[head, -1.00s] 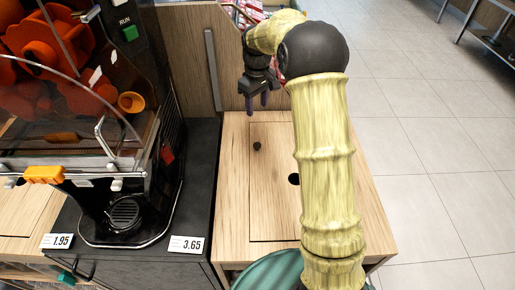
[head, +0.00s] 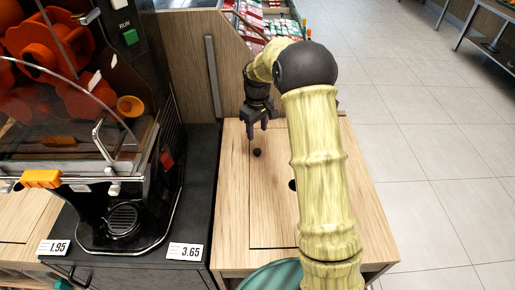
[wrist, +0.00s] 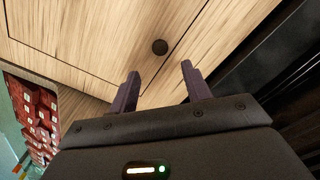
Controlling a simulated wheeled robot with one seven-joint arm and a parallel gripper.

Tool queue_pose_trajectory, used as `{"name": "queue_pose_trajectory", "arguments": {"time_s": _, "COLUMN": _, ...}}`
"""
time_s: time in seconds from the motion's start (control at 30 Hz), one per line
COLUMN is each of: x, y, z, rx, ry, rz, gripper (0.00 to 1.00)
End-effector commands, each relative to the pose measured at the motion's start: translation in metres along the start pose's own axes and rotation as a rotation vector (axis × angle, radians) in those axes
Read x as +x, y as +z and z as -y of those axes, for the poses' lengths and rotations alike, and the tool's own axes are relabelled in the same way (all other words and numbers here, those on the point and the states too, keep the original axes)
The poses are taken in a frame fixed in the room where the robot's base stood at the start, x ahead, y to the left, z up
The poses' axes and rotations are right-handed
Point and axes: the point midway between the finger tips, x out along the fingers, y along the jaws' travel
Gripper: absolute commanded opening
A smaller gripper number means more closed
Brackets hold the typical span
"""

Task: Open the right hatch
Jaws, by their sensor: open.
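The right hatch (head: 272,200) is a pale wood panel set flush in the top of the wooden counter, outlined by a thin dark seam. A small dark round knob (head: 257,152) sits near its far left corner; it also shows in the wrist view (wrist: 160,46). My gripper (head: 257,132) is open and empty, just beyond and above the knob. In the wrist view my gripper (wrist: 158,80) has its two purple-grey fingers apart, with the knob ahead of the gap between them. A dark hole (head: 292,185) in the hatch is partly hidden by my arm.
The orange juicer (head: 100,130) stands left on a dark counter with price tags. A wooden partition with a grey strip (head: 212,75) rises behind. A green round thing (head: 272,278) is at the near edge. Open tiled floor lies right.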

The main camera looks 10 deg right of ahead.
Motion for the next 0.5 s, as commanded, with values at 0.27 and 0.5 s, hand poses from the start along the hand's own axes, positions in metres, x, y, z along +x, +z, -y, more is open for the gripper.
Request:
{"name": "queue_pose_trajectory", "arguments": {"time_s": 0.27, "x": 0.052, "y": 0.000, "z": 0.001, "rx": 0.000, "ry": -0.002, "rz": 0.002, "gripper": 0.48}}
{"name": "queue_pose_trajectory", "arguments": {"time_s": 0.5, "x": 0.086, "y": 0.000, "z": 0.001, "rx": 0.000, "ry": -0.001, "rz": 0.001, "gripper": 0.48}}
